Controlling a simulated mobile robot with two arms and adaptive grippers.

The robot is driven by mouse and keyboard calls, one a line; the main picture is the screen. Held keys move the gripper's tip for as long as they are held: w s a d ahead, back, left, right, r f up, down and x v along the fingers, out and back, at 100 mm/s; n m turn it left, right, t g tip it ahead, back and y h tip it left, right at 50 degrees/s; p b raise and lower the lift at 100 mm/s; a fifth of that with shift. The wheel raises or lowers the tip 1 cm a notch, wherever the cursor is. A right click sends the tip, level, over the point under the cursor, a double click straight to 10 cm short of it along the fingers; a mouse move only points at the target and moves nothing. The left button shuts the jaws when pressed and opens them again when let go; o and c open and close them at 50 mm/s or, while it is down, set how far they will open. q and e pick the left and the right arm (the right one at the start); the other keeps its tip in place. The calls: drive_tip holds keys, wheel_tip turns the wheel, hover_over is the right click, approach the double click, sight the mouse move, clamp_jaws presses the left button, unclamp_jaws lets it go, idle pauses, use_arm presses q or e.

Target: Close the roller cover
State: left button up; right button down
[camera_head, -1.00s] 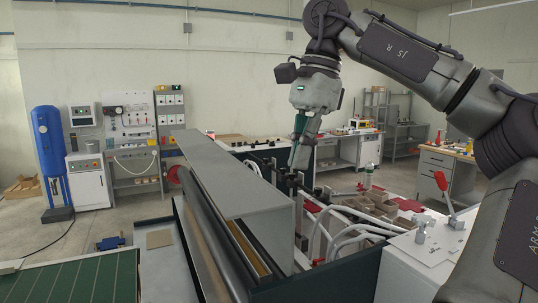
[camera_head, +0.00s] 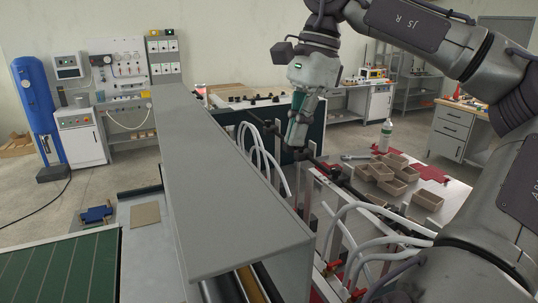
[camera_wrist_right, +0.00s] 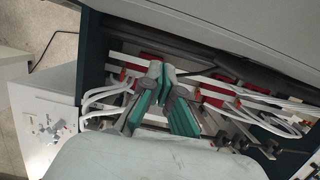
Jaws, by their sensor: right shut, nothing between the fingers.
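The roller cover (camera_head: 215,180) is a long grey panel over the rollers in the head view. Its near end stands open enough that the rollers (camera_head: 245,287) show beneath it. In the right wrist view a grey surface (camera_wrist_right: 250,30), which looks like the cover or machine housing, fills the top right. My right gripper (camera_head: 296,140) points down to the right of the cover, apart from it, above white hoses. In the wrist view its green-sided fingers (camera_wrist_right: 168,100) are shut with nothing held. My left gripper is not in view.
White curved hoses (camera_head: 345,215) and metal bars crowd the machine's right side. Cardboard trays (camera_head: 385,175) and a bottle (camera_head: 386,135) stand on the table at right. A green ruled mat (camera_head: 60,265) lies at the lower left. A blue tank (camera_head: 35,100) stands far left.

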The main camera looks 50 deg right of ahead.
drive_tip(key=w+a+f+p, duration=0.2)
drive_tip(key=a+f+p, duration=0.1)
drive_tip(key=a+f, duration=0.1)
drive_tip(key=shift+w+a+f, duration=0.15)
drive_tip(key=shift+w+f, duration=0.1)
drive_tip(key=shift+w, duration=0.05)
